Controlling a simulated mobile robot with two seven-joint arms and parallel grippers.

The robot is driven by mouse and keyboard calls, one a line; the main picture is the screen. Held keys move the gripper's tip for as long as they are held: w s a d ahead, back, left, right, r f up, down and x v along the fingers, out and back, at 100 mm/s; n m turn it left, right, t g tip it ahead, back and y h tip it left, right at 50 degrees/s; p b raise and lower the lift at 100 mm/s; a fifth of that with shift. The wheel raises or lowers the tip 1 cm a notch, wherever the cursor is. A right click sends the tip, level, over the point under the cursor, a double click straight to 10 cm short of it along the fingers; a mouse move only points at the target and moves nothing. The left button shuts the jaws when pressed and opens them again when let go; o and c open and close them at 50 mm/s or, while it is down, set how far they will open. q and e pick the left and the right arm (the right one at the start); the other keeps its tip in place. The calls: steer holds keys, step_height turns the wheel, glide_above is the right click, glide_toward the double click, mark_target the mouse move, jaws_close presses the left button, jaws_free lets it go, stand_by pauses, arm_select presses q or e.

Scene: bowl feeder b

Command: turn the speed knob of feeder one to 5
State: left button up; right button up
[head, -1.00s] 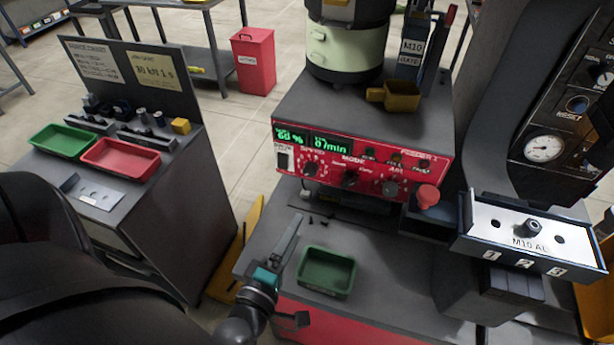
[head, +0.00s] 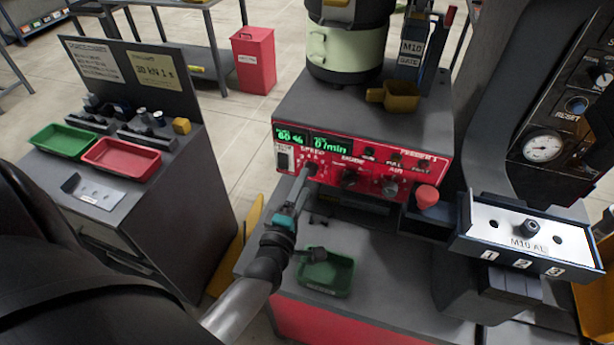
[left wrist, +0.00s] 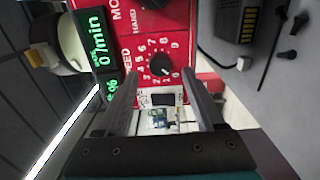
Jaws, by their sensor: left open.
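The red control panel of feeder one (head: 375,165) faces me in the head view. Its green display (head: 290,137) seems to read 60 % and 0/min. The black speed knob (left wrist: 160,65) shows in the left wrist view with white numbers around it; its pointer is too small to read surely. In the head view the knob is largely hidden behind the fingertips. My left gripper (head: 303,178) is open in front of the panel. In the left wrist view its fingers (left wrist: 160,74) stand either side of the knob's line, with no clear contact. My right gripper is not in view.
The mode knob (head: 349,177) and air knob (head: 390,186) sit right of the speed knob. A green tray (head: 325,275) lies below my left gripper. A red mushroom button (head: 427,196) stands at the panel's right.

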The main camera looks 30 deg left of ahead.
mark_target(311, 170)
arm_select(q)
steer(key=shift+x, duration=1.7)
jaws_close()
